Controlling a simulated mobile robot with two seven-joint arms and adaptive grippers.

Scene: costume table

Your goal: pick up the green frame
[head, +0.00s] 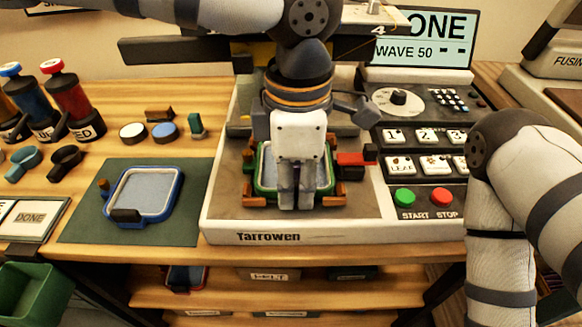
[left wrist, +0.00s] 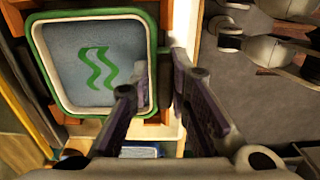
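The green frame (head: 257,188) lies on the bed of the Tarrowen machine (head: 340,231), between brown corner blocks. In the left wrist view the green frame (left wrist: 95,13) has a grey mesh with a green wavy print. My right gripper is out of view; my right arm shows at the right.
A blue frame (head: 177,192) lies on a dark green mat (head: 80,228) to the left. A red block (head: 350,160) is right of the green frame. A panel with green START (head: 404,196) and red STOP (head: 444,197) buttons is at right. Bottles and small parts stand at far left.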

